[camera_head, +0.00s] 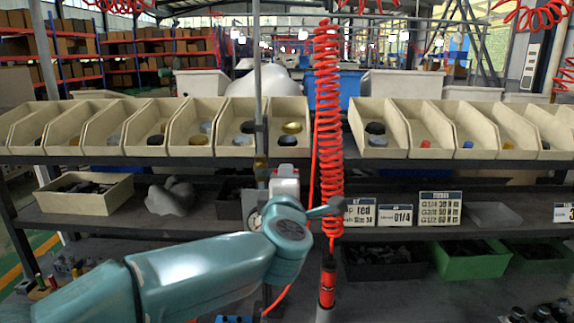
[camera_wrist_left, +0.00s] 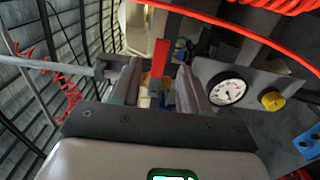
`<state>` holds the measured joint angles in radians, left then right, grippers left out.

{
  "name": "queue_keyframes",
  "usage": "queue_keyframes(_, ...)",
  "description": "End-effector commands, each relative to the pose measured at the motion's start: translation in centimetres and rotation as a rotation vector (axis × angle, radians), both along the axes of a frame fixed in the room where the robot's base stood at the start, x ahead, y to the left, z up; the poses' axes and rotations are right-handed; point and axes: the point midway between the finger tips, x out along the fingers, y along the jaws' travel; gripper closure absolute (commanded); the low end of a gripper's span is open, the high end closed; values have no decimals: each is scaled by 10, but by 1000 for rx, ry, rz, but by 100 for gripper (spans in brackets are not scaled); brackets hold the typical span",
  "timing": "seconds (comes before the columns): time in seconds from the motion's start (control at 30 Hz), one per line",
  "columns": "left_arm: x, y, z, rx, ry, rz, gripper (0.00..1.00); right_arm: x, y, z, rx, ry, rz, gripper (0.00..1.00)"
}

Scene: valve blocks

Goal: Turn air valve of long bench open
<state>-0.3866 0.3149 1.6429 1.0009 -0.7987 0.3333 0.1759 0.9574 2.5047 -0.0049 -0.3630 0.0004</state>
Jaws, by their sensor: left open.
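My left arm reaches in from the left in the head view, with its teal wrist in front of the bench's middle post. My left gripper (camera_wrist_left: 159,72) is open in the left wrist view. A red handle (camera_wrist_left: 160,58), which looks like the air valve's lever, stands between its two fingers, with gaps visible on both sides. A grey pipe (camera_wrist_left: 82,68) runs in from the left to beside the left finger. The valve body is mostly hidden, and the lever's contact with the fingers cannot be told. In the head view the fingers are not clearly visible. My right gripper is out of view.
A round gauge (camera_wrist_left: 228,90) and yellow knob (camera_wrist_left: 272,100) sit right of the fingers. A coiled red hose (camera_head: 328,120) hangs close right of my wrist. Beige bins (camera_head: 239,152) line the bench's upper shelf; signs (camera_head: 440,209) stand below.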

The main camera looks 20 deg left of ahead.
Motion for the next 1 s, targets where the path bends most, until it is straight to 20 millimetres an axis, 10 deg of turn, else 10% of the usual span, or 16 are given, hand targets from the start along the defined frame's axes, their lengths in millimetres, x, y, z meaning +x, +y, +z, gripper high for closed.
queue_keyframes(0.3, 60, 17, 2, 0, 1, 0, 55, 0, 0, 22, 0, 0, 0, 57)
queue_keyframes(0.73, 72, 21, 0, 0, 0, -1, 55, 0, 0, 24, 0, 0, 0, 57)
queue_keyframes(0.9, 72, 20, 0, 0, 0, 0, 100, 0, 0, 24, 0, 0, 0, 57)
queue_keyframes(1.0, 72, 20, 0, 0, 0, 0, 100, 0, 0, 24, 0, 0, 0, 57)
